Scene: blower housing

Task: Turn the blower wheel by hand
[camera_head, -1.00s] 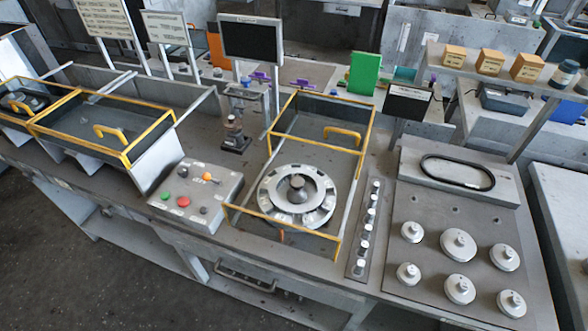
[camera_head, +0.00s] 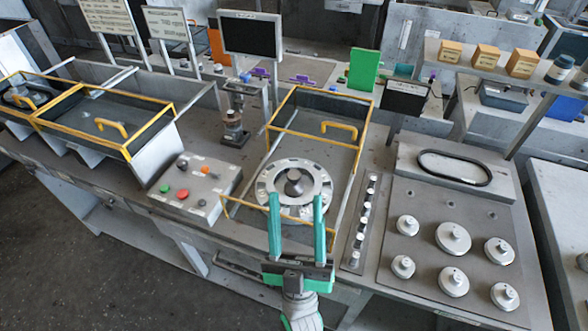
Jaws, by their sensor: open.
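The blower wheel (camera_head: 269,183) is a round grey-white disc with a dark raised hub (camera_head: 293,184) and slots around its rim. It lies inside an open housing with a yellow frame (camera_head: 330,137) in the middle of the bench. My gripper (camera_head: 296,198) has two green fingers, spread apart and pointing away from me toward the wheel. In the picture the fingertips overlap the wheel's near rim, just below the hub, and nothing is between them. I cannot tell whether they touch it. The fingers hide part of the near rim and the frame's front bar.
A control box (camera_head: 195,187) with red, green and orange buttons stands left of the housing. A strip of small knobs (camera_head: 361,222) runs along its right side. A panel with several round white knobs (camera_head: 453,238) is farther right. Yellow bars edge the housing.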

